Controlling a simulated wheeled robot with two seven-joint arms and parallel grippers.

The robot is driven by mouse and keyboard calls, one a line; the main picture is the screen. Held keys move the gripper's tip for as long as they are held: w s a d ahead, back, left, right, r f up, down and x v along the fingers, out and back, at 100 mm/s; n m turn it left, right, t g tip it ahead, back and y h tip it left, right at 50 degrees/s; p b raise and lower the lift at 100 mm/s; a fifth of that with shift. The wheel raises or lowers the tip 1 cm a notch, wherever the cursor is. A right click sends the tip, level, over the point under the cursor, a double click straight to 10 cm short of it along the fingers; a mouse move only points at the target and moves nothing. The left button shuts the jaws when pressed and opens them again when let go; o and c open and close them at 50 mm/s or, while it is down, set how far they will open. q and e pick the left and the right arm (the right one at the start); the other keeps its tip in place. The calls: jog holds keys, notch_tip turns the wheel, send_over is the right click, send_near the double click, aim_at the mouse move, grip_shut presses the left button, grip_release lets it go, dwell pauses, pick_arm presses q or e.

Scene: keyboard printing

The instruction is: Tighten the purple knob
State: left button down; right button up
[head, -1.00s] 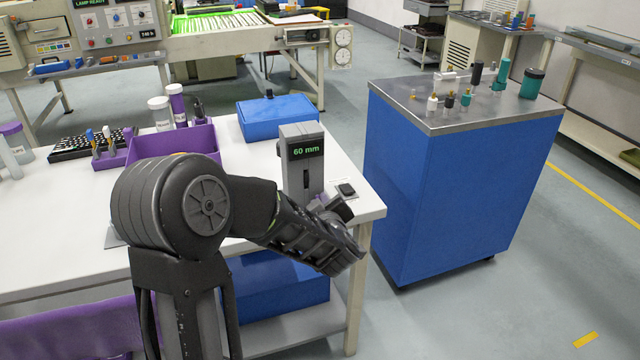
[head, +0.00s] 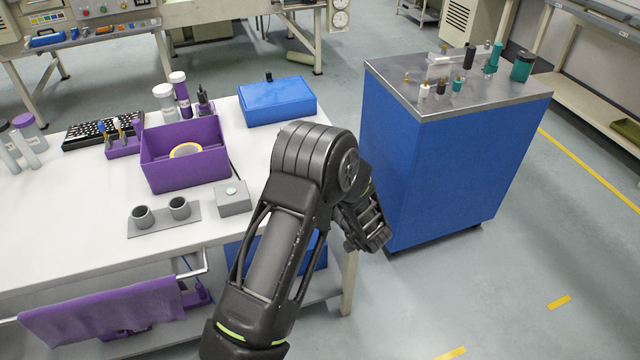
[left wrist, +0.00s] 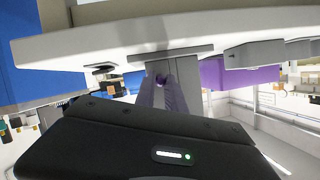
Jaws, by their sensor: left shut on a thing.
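In the left wrist view, which appears upside down, the small dark purple knob (left wrist: 161,79) shows against the grey post of the gauge (left wrist: 187,78). My left gripper (left wrist: 162,85) reaches to that post, with its fingers shut on the knob. The fingers hide part of the knob. In the head view my left arm's elbow and forearm cover the gauge, the knob and the left gripper. My right gripper is in neither current view.
A purple bin (head: 185,172) with a yellow ring inside, a grey box with a button (head: 233,198) and a plate with two cups (head: 160,222) are on the white table (head: 80,200). A blue cabinet (head: 450,180) stands to the right, with floor between.

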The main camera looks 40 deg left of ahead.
pick_arm(q)
jog(key=m+g+y+p, duration=0.1)
jog(key=m, duration=0.2)
jog(key=shift+d+f+p, duration=0.1)
jog(key=shift+p, duration=0.2)
jog(key=shift+y, duration=0.3)
jog(key=c, duration=1.7)
grip_release()
jog(key=shift+w, duration=0.1)
jog(key=shift+d, duration=0.1)
jog(key=b+v, duration=0.1)
jog(key=v, duration=0.6)
jog(key=shift+d, duration=0.25)
